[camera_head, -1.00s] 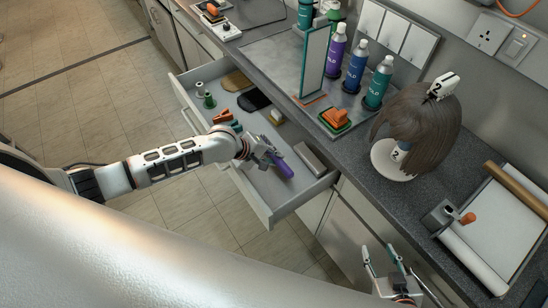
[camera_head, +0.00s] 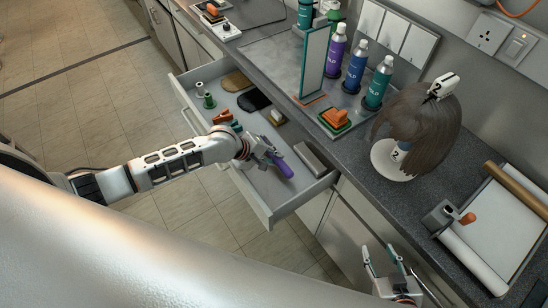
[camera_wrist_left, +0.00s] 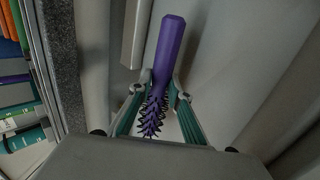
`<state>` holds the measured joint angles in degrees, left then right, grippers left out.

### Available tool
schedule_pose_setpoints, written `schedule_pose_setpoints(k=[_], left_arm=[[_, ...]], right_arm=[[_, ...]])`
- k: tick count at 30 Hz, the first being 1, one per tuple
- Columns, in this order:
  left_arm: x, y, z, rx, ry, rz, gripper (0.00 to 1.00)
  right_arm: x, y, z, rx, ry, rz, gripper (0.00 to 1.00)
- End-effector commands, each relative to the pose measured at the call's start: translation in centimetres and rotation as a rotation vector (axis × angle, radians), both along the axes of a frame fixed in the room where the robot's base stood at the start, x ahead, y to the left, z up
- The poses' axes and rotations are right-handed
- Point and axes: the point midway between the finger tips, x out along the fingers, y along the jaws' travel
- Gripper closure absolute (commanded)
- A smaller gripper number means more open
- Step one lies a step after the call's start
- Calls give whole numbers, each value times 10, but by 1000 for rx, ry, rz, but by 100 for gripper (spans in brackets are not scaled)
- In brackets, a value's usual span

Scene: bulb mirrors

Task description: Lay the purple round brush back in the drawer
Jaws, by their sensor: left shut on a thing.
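The purple round brush (camera_head: 284,168) is held in my left gripper (camera_head: 271,158), inside the outline of the open drawer (camera_head: 302,202), near its right end. In the left wrist view the brush (camera_wrist_left: 169,45) lies lengthwise between the two fingers (camera_wrist_left: 160,92), its dark bristles toward the palm and its smooth handle pointing away. Whether the brush touches the drawer floor I cannot tell. My right gripper (camera_head: 382,257) is at the bottom right of the head view, in front of the cabinet, with its fingers apart and empty.
The drawer also holds green rollers (camera_head: 208,100), a brown brush (camera_head: 237,80), a black item (camera_head: 254,100), orange clips (camera_head: 222,117) and a grey box (camera_head: 312,158). The counter above carries bottles (camera_head: 355,66), a mirror (camera_head: 314,62) and a wig head (camera_head: 418,125).

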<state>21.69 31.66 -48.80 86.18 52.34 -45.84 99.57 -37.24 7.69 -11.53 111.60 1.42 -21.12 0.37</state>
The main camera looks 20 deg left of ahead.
Motion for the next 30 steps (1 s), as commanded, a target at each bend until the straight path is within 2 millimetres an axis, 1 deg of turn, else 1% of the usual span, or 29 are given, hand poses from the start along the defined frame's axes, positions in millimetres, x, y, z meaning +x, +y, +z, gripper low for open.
schedule_pose_setpoints(k=[10,30], left_arm=[[0,0,-2,0,0,-1,100],[0,0,-17,-1,0,-1,100]], right_arm=[[0,0,-1,0,0,0,60],[0,0,-6,0,-1,0,60]])
